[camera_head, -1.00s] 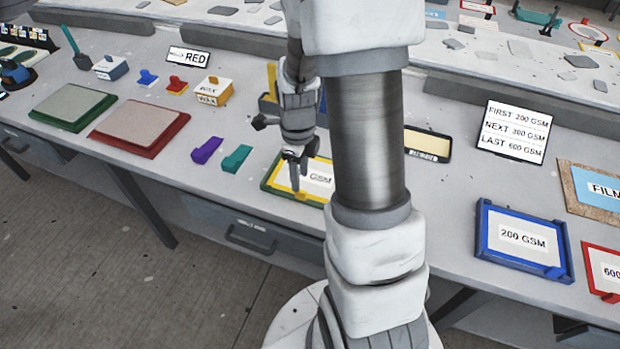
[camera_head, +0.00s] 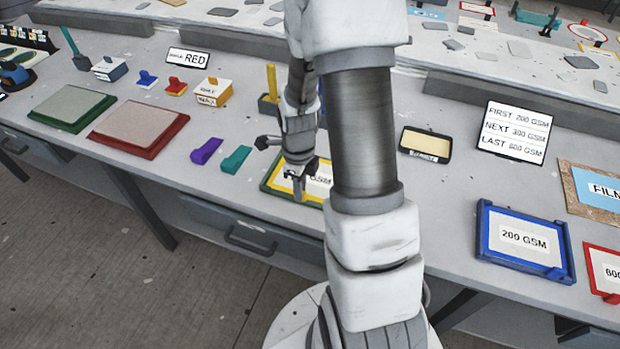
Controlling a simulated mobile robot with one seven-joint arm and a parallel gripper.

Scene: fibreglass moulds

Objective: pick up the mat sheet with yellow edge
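The mat sheet with yellow edge (camera_head: 319,183) lies in a green-framed tray (camera_head: 266,185) near the front of the table, partly hidden by my arm. It carries a white label, of which only part shows. My gripper (camera_head: 299,196) points down over the left part of this sheet, its fingertips at or just above the surface. The fingers look close together, and I cannot tell whether they hold the sheet's edge.
A blue-framed sheet marked 200 GSM (camera_head: 520,241) and a red-framed one (camera_head: 606,268) lie at the right. Purple (camera_head: 206,151) and teal (camera_head: 236,159) blocks lie left of my gripper. The front edge is close.

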